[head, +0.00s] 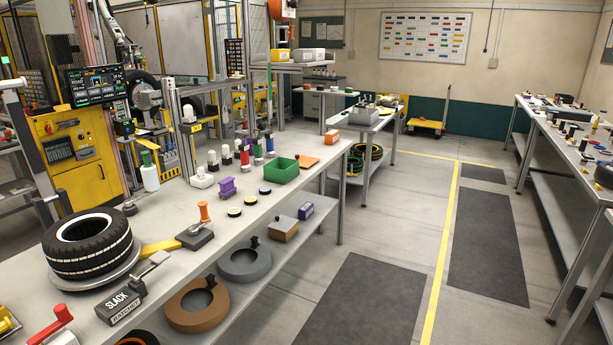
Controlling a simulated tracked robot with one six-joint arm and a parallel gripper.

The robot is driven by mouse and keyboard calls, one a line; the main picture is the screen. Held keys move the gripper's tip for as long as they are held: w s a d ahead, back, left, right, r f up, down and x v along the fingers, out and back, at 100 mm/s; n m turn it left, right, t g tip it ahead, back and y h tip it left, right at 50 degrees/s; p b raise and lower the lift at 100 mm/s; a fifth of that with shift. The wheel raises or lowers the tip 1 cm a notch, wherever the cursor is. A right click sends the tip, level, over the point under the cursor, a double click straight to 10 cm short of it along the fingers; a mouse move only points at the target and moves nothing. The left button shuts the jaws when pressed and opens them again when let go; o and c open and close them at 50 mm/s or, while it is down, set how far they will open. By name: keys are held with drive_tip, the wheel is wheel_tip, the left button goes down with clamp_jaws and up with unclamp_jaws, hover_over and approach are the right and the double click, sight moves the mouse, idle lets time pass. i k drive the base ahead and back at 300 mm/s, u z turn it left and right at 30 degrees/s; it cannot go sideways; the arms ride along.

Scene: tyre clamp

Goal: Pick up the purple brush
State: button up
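A purple object with a raised top (227,188) stands on the long grey workbench (165,268), near its middle. It may be the purple brush, but its bristles cannot be made out. A second, darker purple block (305,211) sits lower, at the bench's right side, apparently on the shelf below the top. My gripper is not in view.
Near the purple object stand a white fitting (201,178), a green bin (279,171) and several small round pucks. A tyre (87,243), a grey block with an orange knob (195,236) and a "SLACK" block (119,304) occupy the near end.

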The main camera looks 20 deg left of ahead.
sight(227, 188)
drive_tip(key=u, duration=0.2)
drive_tip(key=i, duration=1.5)
drive_tip(key=u, duration=0.7)
drive_tip(key=i, duration=0.75)
drive_tip(key=u, duration=0.9)
drive_tip(key=i, duration=0.55)
drive_tip(key=u, duration=0.65)
drive_tip(key=i, duration=0.8)
drive_tip(key=u, duration=0.35)
